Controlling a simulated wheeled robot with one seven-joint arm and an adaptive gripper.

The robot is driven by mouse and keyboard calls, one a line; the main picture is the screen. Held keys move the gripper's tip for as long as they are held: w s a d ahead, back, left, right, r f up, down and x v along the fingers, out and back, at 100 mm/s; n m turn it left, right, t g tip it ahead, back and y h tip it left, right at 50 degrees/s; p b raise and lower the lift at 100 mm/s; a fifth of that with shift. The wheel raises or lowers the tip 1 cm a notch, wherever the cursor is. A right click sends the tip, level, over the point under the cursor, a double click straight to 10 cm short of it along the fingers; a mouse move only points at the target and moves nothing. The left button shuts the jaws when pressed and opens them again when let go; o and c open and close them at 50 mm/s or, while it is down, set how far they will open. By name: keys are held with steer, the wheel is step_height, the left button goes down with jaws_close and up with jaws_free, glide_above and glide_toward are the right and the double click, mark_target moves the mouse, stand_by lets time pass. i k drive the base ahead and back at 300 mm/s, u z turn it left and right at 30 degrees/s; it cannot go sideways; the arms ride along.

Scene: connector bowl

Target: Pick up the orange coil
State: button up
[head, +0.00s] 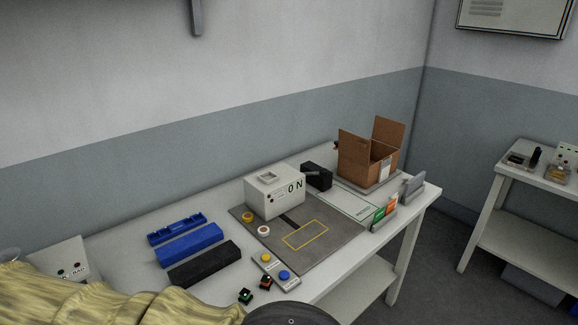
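Two things could be the orange coil, and I cannot tell which. The other is a small dark block with an orange-red top (266,282) near the front edge of the table, beside a similar dark block with green (245,296). Both candidates are uncovered and nothing holds them. My gripper is not recognisable in the head view.
The white table (120,250) carries a grey mat (330,232), a white box (274,196), blue and black trays, a yellow-and-blue button panel (275,268) and an open cardboard box (358,167). A yellowish ribbed shape (90,300) and a dark rounded shape fill the near edge.

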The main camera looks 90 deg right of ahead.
mark_target(266, 284)
steer(key=z, duration=2.5)
steer(key=i, duration=0.3)
